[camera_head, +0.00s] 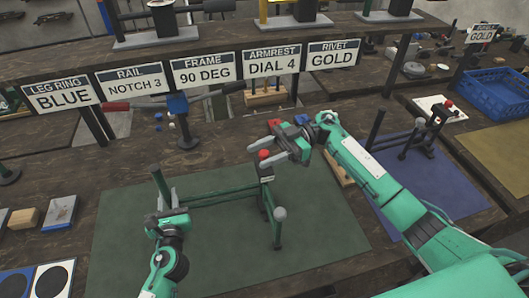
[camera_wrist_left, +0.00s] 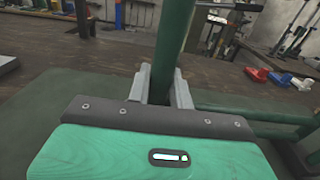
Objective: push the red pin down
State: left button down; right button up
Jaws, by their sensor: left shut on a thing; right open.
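A red pin (camera_head: 264,154) shows as a round red knob on top of a dark upright block at the right end of a green frame (camera_head: 222,197) on the green mat. My right gripper (camera_head: 252,157) is open beside the red pin, its fingers pointing left; whether they touch it I cannot tell. My left gripper (camera_head: 166,207) is shut on the green post at the frame's left end. In the left wrist view this green post (camera_wrist_left: 176,38) stands between the grey jaws (camera_wrist_left: 160,88). The pin's lower part is hidden.
The green mat (camera_head: 125,255) is mostly free around the frame. A signboard row (camera_head: 202,72) crosses behind. A blue crate (camera_head: 492,92) is at the right.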

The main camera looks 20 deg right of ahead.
grip_shut()
pick_arm(q)
jog(key=shift+r, duration=0.1)
pick_arm(e)
jog(key=shift+f, duration=1.1)
grip_release()
jog(key=v, duration=1.2)
pick_arm(q)
jog(key=c, duration=1.2)
grip_release()
jog(key=shift+o, duration=0.2)
